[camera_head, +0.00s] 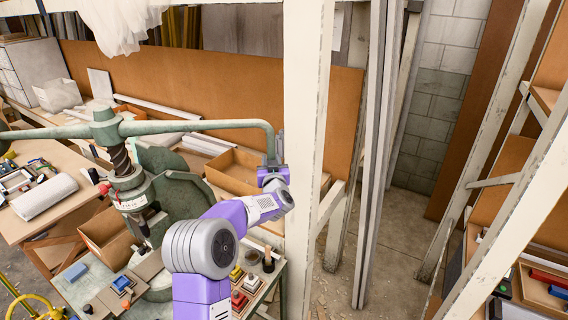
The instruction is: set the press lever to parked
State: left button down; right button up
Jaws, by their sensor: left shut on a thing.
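The fly press (180,200) is a green machine with a dark screw, standing on a bench at the left of the head view. Its lever (200,126) is a long green bar across the top of the screw; the right end bends down into a short handle. My left gripper (272,167) is shut on the lower end of that handle. The purple arm comes up from the bottom and hides part of the press base and bench. The fingertips are small and partly hidden. My right gripper is not in view.
A white post (306,130) stands close to the right of the handle. Open cardboard boxes (236,170) lie behind the press. A wooden table (85,205) with a white roll (45,197) is at the left. Bare floor shows right of the post.

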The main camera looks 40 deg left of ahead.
pick_arm(q)
jog(key=shift+f, duration=0.3)
jog(key=c, duration=1)
grip_release()
jog(key=shift+o, duration=0.5)
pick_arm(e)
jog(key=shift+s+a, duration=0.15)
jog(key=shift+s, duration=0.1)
pick_arm(q)
jog(key=shift+s+d, duration=0.25)
jog(key=b+v, duration=0.2)
jog(key=v, duration=0.4)
jog(key=shift+s+d, duration=0.2)
jog(key=shift+s, duration=0.15)
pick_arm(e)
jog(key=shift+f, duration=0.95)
